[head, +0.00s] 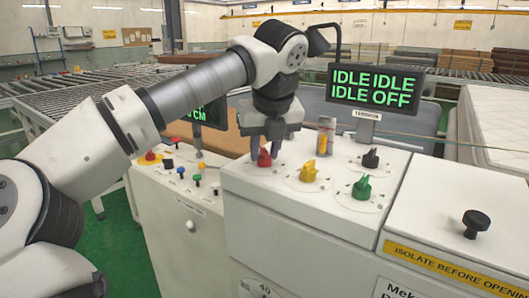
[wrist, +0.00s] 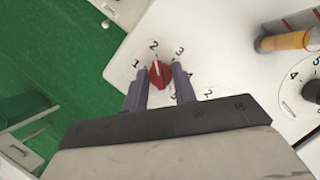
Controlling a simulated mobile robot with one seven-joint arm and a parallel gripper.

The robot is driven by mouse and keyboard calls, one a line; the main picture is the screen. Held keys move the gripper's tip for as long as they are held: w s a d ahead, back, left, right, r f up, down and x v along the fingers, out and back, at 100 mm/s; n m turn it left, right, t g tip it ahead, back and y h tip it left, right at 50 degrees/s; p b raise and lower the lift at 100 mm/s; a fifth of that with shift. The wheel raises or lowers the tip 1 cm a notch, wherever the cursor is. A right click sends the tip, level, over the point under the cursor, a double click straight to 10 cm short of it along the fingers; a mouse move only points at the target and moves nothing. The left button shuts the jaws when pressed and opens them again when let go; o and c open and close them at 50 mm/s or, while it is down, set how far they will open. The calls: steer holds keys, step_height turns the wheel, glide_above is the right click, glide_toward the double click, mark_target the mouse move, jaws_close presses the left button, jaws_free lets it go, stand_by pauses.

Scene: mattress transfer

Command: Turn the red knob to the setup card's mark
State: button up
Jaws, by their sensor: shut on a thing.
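The red knob (head: 264,158) is at the left of the white console top, and it also shows in the wrist view (wrist: 160,74). My gripper (head: 269,142) points down over it; in the wrist view its two purple fingers (wrist: 160,85) are shut on the knob from either side. A numbered dial with 1, 2 and 3 readable surrounds the knob. Its pale pointer line appears to point close to 2. The lower part of the dial is partly hidden by my gripper. I cannot make out a setup card in either view.
A yellow knob (head: 308,171), a black knob (head: 371,158) and a green knob (head: 362,187) stand nearby. A clear holder with a yellow item (head: 325,137) stands behind them. The display (head: 375,88) reads IDLE IDLE IDLE OFF. A lower button panel (head: 180,200) is at left.

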steer(key=shift+n, duration=0.3)
stand_by(0.4)
steer(key=o, duration=1)
steer(key=p+v, duration=0.4)
steer(key=v, duration=1)
steer(key=shift+w+d, duration=0.1)
steer(key=shift+d, duration=0.1)
